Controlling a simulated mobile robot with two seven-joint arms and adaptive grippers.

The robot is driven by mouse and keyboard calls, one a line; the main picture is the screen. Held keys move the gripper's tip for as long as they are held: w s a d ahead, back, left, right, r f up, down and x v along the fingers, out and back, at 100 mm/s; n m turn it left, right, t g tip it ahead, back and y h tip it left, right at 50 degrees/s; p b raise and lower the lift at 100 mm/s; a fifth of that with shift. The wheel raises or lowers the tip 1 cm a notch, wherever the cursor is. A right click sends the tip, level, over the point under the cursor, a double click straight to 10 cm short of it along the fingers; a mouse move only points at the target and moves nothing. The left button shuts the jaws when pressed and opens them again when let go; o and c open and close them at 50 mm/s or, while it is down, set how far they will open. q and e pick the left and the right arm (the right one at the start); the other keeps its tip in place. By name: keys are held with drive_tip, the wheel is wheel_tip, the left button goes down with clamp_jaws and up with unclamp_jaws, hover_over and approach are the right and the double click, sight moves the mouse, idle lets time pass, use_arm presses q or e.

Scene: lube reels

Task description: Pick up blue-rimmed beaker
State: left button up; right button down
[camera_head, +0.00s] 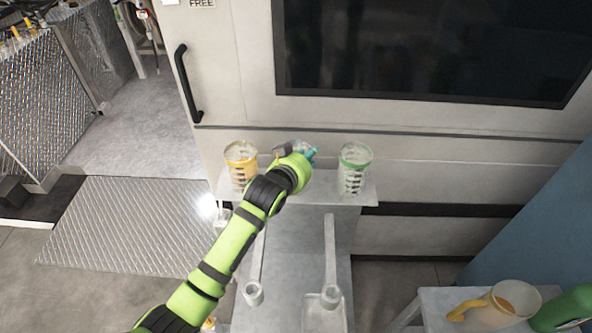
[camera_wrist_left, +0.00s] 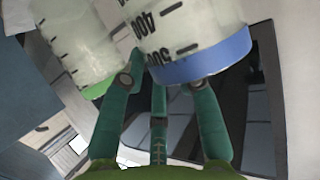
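The blue-rimmed beaker (camera_head: 299,146) stands in the middle of the small shelf, mostly hidden behind my left gripper. In the left wrist view it appears upside down, with its blue rim (camera_wrist_left: 203,62) and black scale marks. My left gripper (camera_head: 309,153) is at this beaker, its teal fingers spread apart. In the left wrist view the fingers (camera_wrist_left: 165,75) reach up to the beaker; some tips are hidden by it, and I cannot tell whether they touch it. My right gripper is not in view.
A yellow-rimmed beaker (camera_head: 241,163) stands left on the shelf (camera_head: 325,190), and a green-rimmed beaker (camera_head: 354,170) stands right. The green-rimmed one is close beside the fingers in the left wrist view (camera_wrist_left: 80,45). A jug (camera_head: 503,300) and green bottle (camera_head: 565,308) are at lower right.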

use_arm(q)
clamp_jaws()
drive_tip(key=shift+r, duration=0.1)
